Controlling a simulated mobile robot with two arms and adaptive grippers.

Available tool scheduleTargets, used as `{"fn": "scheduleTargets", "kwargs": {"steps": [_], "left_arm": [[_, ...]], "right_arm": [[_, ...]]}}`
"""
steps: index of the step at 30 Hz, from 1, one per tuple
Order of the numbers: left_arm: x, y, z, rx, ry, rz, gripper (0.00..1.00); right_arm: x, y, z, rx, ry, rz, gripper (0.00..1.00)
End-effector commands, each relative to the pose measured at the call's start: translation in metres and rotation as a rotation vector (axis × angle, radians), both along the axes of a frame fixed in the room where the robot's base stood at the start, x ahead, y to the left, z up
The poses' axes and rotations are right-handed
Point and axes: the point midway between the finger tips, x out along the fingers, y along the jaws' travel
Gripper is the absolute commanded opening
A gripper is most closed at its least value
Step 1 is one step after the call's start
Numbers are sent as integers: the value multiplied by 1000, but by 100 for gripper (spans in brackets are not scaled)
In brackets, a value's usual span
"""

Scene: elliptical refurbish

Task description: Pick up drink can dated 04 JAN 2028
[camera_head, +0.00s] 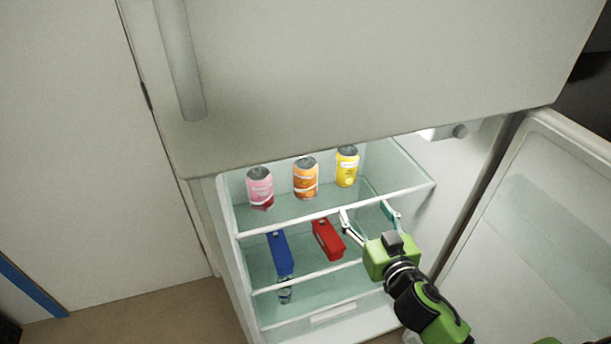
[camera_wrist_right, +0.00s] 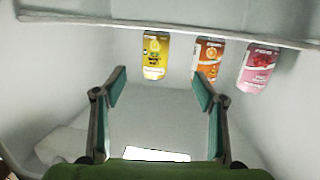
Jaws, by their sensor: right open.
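Three drink cans stand in a row on the fridge's top shelf: a pink can (camera_head: 260,188), an orange can (camera_head: 306,178) and a yellow can (camera_head: 346,167). No date can be read on any of them. My right gripper (camera_head: 366,208) is open and empty at the front of the shelf, in front of and slightly right of the yellow can. In the right wrist view the yellow can (camera_wrist_right: 157,55) shows beyond the gap between the fingers (camera_wrist_right: 160,80). The orange can (camera_wrist_right: 207,58) is behind the right-hand finger, and the pink can (camera_wrist_right: 258,68) stands further right. My left gripper is not in view.
The fridge door (camera_head: 540,230) stands open on the right. A blue box (camera_head: 280,253) and a red box (camera_head: 327,239) are on the shelf below. The freezer door (camera_head: 350,70) above is closed. The top shelf is bare right of the yellow can.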

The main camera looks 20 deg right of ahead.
Motion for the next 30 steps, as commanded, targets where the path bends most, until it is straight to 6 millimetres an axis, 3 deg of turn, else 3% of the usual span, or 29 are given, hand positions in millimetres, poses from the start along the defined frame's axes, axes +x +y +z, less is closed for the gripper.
{"fn": "scheduleTargets", "kwargs": {"steps": [3, 6, 12, 20, 30], "left_arm": [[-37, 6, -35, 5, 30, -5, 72], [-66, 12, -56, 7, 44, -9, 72], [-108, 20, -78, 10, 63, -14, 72], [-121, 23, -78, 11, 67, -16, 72], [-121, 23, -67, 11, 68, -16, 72]], "right_arm": [[17, 12, 17, 3, -89, 114, 65], [25, 25, 25, 12, -130, 217, 65], [30, 44, 26, 24, -145, 369, 65], [41, 53, 27, 34, -141, 414, 65], [92, 70, 27, 33, -142, 411, 65]]}}
